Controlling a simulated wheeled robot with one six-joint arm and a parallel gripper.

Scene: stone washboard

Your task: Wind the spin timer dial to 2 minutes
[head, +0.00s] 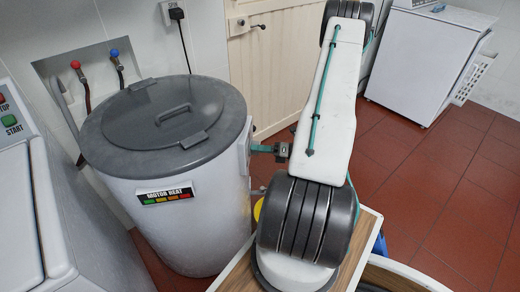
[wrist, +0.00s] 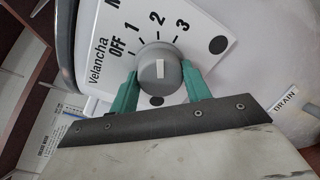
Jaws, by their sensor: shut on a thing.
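The spin timer dial (wrist: 159,67) is a round grey knob on a white plate (wrist: 205,27) marked OFF, 1, 2 and 3, seen in the wrist view. Its white pointer mark stands nearly upright in the picture and points toward the 2. The green fingers of my gripper (wrist: 161,82) are on either side of the knob and shut on it. In the head view, my gripper (head: 268,149) reaches the right side of the white spin tub (head: 205,222); the dial is hidden there.
The tub has a grey lid (head: 150,115) with a handle and a MOTOR HEAT label (head: 167,196). A white machine (head: 60,220) stands at left, and red and blue taps (head: 76,64) are behind. A DRAIN label (wrist: 286,98) is right of the dial. Open red-tiled floor (head: 440,185) lies at right.

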